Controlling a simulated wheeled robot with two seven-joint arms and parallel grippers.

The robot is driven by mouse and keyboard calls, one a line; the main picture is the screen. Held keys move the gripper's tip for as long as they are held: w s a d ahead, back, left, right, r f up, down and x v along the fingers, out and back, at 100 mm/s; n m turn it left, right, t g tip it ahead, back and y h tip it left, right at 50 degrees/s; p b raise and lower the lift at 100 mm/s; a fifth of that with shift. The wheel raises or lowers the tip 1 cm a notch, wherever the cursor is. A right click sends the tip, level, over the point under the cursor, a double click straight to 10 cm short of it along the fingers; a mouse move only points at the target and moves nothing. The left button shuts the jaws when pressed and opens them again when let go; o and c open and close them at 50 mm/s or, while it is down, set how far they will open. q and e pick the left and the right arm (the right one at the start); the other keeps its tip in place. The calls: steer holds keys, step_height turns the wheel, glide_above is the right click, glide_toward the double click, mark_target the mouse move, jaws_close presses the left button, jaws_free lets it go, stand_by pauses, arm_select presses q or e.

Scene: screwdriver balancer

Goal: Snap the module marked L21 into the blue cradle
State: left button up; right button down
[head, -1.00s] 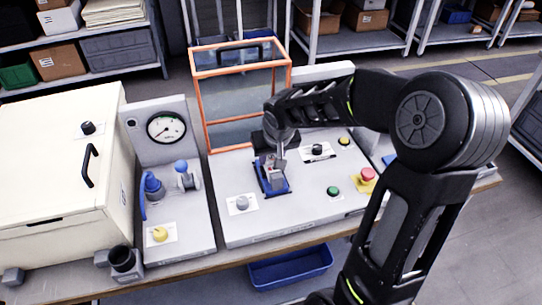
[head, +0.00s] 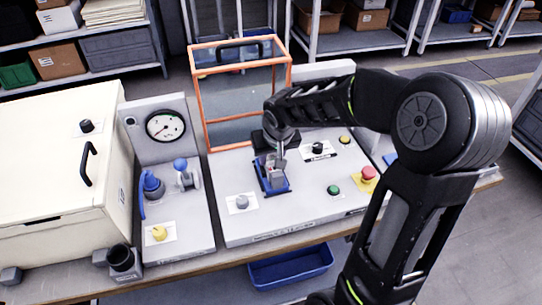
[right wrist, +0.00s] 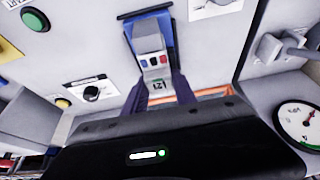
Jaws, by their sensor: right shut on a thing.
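The blue cradle (head: 264,187) is fixed on the grey panel in the middle of the bench; it also shows in the right wrist view (right wrist: 167,22). The grey module (right wrist: 150,40) is at the cradle, with red and blue marks and a label that appears to read L21, upside down in the right wrist view. My right gripper (head: 277,166) comes down from above and is shut on the module (head: 274,177). Its two fingers (right wrist: 160,90) stand either side of the label end. I cannot tell whether the module is fully seated. My left gripper is not in view.
An orange-framed clear guard (head: 205,110) stands behind the panel. A grey knob (head: 241,202), a green button (head: 333,190) and a red button on yellow (head: 368,173) surround the cradle. A gauge (head: 166,127) and a cream cabinet (head: 60,170) are to the left.

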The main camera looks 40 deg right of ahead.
steer(key=shift+w+r, duration=0.1)
steer(key=c, duration=0.9)
jaws_free()
steer(key=v, duration=0.7)
steer(key=shift+s+a+r+b, duration=0.1)
steer(key=shift+s+r+b, duration=0.15)
steer(key=shift+r+b, duration=0.05)
